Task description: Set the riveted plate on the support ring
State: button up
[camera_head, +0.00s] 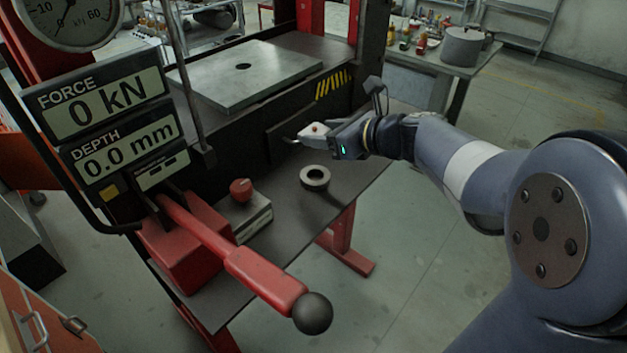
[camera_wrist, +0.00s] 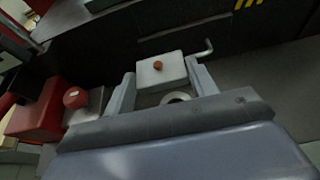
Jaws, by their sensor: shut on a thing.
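The riveted plate (camera_wrist: 150,76) is a small pale plate with a reddish-brown rivet on its top face. It sits between the two fingers of my gripper (camera_head: 318,136), which is shut on it and holds it above the bench. In the head view the plate (camera_head: 312,129) is small and partly hidden by the gripper. The support ring (camera_head: 315,187) is a pale metal ring lying on the dark bench, below and apart from the plate. In the wrist view the ring (camera_wrist: 176,97) shows just past the plate's near edge, partly hidden by my gripper.
A red pump lever (camera_head: 262,275) with a black knob and a grey block with a red knob (camera_head: 240,189) stand left of the ring. The press bed with a steel plate (camera_head: 250,75) rises behind. The dark bench (camera_head: 345,178) is clear right of the ring.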

aim_at(325, 180)
jog(key=shift+f+b, duration=0.3)
jog(key=shift+b, duration=0.2)
notch_tip(325, 180, down, 9)
jog(key=shift+d+f+b, duration=0.1)
jog(key=shift+f+b, duration=0.1)
jog(key=shift+b, duration=0.8)
jog(key=shift+f, duration=0.2)
jog(key=o, duration=1.1)
jog(key=shift+c, duration=0.2)
jog(key=shift+r, duration=0.15)
jog(key=shift+s+r, duration=0.1)
jog(key=shift+r, duration=0.05)
jog(key=v, duration=1.2)
jog(key=shift+p, duration=0.3)
